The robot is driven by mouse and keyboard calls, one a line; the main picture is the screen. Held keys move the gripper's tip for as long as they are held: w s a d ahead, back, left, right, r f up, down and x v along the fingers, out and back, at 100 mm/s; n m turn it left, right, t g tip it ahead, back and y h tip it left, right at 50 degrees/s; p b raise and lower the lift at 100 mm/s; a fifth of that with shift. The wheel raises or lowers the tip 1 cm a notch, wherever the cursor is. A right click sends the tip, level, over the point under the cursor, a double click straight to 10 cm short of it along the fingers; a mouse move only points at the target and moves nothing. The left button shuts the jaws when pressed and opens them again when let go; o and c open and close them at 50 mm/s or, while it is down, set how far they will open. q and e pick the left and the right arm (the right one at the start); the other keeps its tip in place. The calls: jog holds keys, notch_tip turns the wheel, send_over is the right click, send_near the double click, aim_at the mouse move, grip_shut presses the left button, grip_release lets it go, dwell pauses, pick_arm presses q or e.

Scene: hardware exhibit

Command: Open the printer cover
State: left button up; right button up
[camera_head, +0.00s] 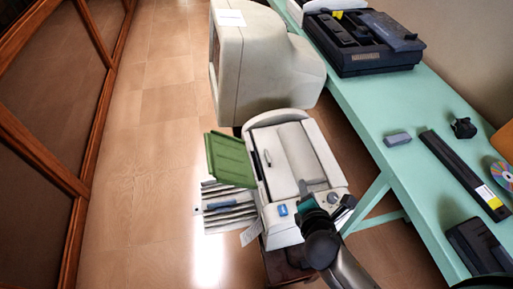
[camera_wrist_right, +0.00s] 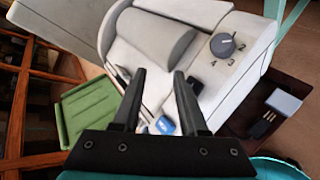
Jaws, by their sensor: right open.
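The printer (camera_head: 328,160) is an off-white machine in the middle of the head view; its body also fills the top of the right wrist view (camera_wrist_right: 220,75). Its pale cover (camera_head: 290,150) lies flat on top and looks closed. A dark handle-like piece (camera_head: 267,157) shows near its left side. A blue button (camera_head: 283,210) and a grey dial (camera_head: 333,198) sit on the front part. My right gripper (camera_head: 305,190) is over the front edge of the cover, open, with nothing between its fingers. Contact with the printer cannot be told. My left gripper is not in view.
A green tray (camera_head: 230,160) sticks out at the printer's left, above grey slats (camera_head: 226,207). A big beige monitor (camera_head: 262,65) stands behind. A teal table (camera_head: 385,105) at the right holds a black device (camera_head: 365,42) and several small items. The floor at left is clear.

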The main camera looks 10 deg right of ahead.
aim_at(267, 155)
jog(key=w+a+n+t+y, duration=0.1)
jog(key=n, duration=0.3)
jog(key=w+a+n+y, duration=0.1)
jog(key=a+n, duration=0.1)
jog(key=n, duration=0.2)
jog(key=w+a+n+t, duration=0.1)
jog(key=a+n, duration=0.1)
jog(key=n, duration=0.1)
jog(key=shift+w+r+n+t+y, duration=0.2)
jog(key=shift+w+n+t+y, duration=0.1)
jog(key=shift+w+n+y, duration=0.1)
jog(key=shift+w+a+f+n, duration=0.1)
jog(key=shift+a+n, duration=0.3)
jog(key=shift+n, duration=0.6)
jog(key=shift+y, duration=0.4)
jog(key=b+x, duration=0.4)
jog(key=x, duration=1.1)
jog(key=shift+w, duration=0.1)
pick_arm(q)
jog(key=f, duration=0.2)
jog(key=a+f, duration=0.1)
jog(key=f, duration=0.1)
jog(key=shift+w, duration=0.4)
pick_arm(e)
jog(key=shift+c, duration=0.4)
grip_shut()
